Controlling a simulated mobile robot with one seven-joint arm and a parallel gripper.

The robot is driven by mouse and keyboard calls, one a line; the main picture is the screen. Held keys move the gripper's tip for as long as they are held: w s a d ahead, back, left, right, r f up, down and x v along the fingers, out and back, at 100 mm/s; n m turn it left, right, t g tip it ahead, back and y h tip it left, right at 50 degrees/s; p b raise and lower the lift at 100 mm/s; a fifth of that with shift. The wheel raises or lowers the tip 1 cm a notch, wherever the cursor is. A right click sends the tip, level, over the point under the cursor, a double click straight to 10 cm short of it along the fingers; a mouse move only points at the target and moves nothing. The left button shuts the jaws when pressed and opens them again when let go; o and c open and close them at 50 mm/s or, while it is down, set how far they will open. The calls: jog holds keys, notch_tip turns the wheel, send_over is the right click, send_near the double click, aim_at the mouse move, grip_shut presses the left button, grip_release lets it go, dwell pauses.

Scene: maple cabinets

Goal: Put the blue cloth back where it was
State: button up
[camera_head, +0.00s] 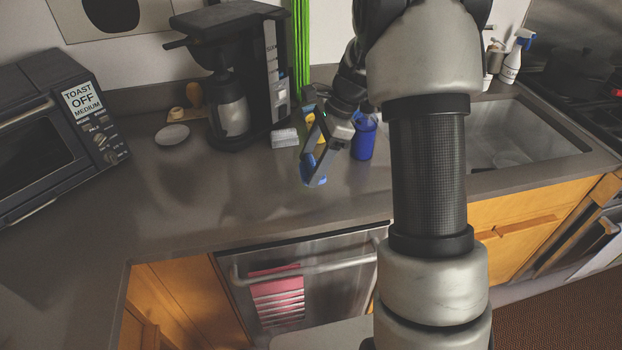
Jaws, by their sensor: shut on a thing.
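My gripper (311,170) hangs over the counter, in front of the coffee maker and left of a blue container. A small blue piece, which looks like the blue cloth (316,180), shows at its fingertips. The gripper is shut on it. Most of the cloth is hidden by the fingers, and I cannot tell whether it touches the counter. The blue container (364,140) stands upright behind and to the right of the gripper. Something yellow (312,128) shows behind the gripper, partly hidden.
The coffee maker (232,115) and toaster oven (62,130) stand on the counter (220,200). A white block (284,138) lies by the coffee maker. The sink (520,135) is right. A pink striped towel (276,292) hangs on the dishwasher handle. The counter's front left is clear.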

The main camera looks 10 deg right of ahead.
jog(key=shift+f, duration=2.7)
jog(key=o, duration=1)
jog(key=shift+f, duration=0.1)
jog(key=shift+c, duration=0.2)
